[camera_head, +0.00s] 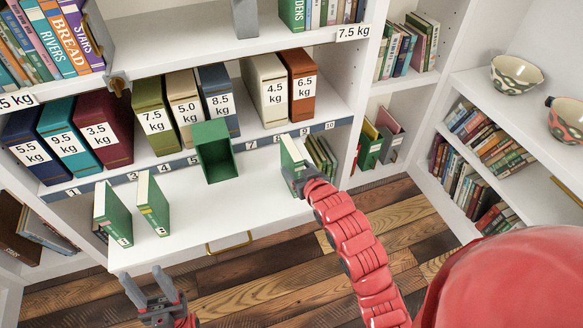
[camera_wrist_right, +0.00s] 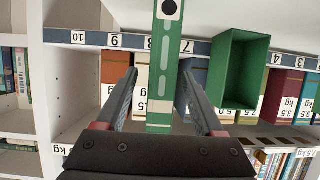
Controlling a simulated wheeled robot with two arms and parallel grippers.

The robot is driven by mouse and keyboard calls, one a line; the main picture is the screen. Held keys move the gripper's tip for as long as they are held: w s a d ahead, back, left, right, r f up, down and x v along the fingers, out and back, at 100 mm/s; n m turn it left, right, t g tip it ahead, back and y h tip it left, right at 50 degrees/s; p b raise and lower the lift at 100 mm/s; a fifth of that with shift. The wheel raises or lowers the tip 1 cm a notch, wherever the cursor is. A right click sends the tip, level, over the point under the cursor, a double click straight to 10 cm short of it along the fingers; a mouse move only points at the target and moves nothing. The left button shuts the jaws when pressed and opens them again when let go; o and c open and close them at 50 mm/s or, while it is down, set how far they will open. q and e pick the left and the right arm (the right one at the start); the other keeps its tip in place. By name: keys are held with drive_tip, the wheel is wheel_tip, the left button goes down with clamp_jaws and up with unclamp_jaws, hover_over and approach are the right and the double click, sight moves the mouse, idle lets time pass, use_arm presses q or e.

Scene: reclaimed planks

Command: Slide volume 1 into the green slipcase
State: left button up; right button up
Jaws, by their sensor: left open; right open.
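The green slipcase (camera_head: 215,158) stands on the white pull-out surface, its open side facing the front; it also shows in the right wrist view (camera_wrist_right: 243,75). Two green volumes stand upright at the left, one (camera_head: 113,217) beside the other (camera_head: 152,205). A third green volume (camera_head: 291,153) stands right of the slipcase. In the right wrist view this green volume (camera_wrist_right: 160,105) has a single dark dot on its spine. My right gripper (camera_head: 296,178) is open, its fingers on either side of that volume. My left gripper (camera_head: 146,280) is open and empty in front of the surface.
A shelf behind holds several thick books with weight labels (camera_head: 150,120); its edge has a numbered strip (camera_head: 170,166). The white surface (camera_head: 235,205) is clear between the slipcase and the front drawer handle (camera_head: 228,243). Patterned bowls (camera_head: 516,74) stand far right.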

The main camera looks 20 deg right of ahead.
drive_tip(key=x, duration=0.4)
drive_tip(key=shift+w, duration=0.1)
clamp_jaws()
idle(0.3)
